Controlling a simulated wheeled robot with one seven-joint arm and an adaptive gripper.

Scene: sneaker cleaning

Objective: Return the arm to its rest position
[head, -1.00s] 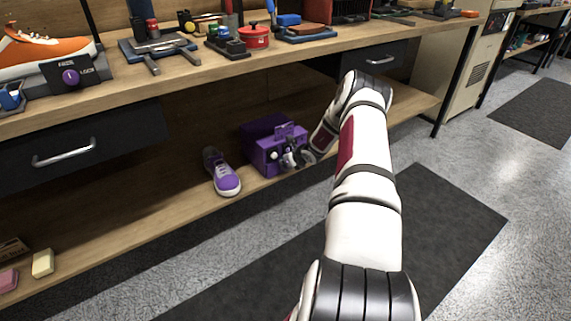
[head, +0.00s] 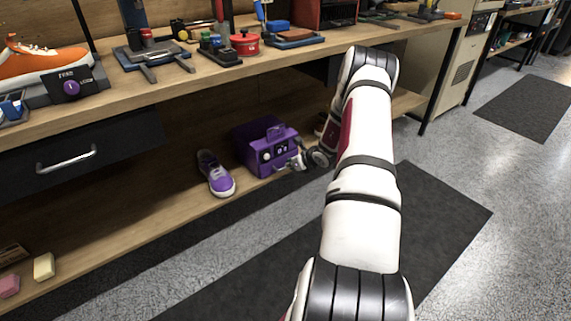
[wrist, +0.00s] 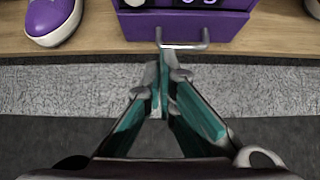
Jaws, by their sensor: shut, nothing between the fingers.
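My gripper (head: 292,165) is at the front of the purple box (head: 266,148) on the lower shelf. In the wrist view my gripper (wrist: 164,100) is shut with nothing between its teal-lined fingers. The fingertips lie close below the grey handle (wrist: 182,45) on the front of the box; I cannot tell whether they touch it. My white arm (head: 360,170) reaches forward from the bottom of the head view, with its elbow raised near the bench edge.
A purple sneaker (head: 216,174) stands on the lower shelf (head: 130,215), left of the box. The bench top (head: 210,77) with tools and an orange sneaker (head: 40,68) overhangs the shelf. A closed black drawer (head: 100,140) hangs below it. The dark floor mat (head: 440,215) is clear.

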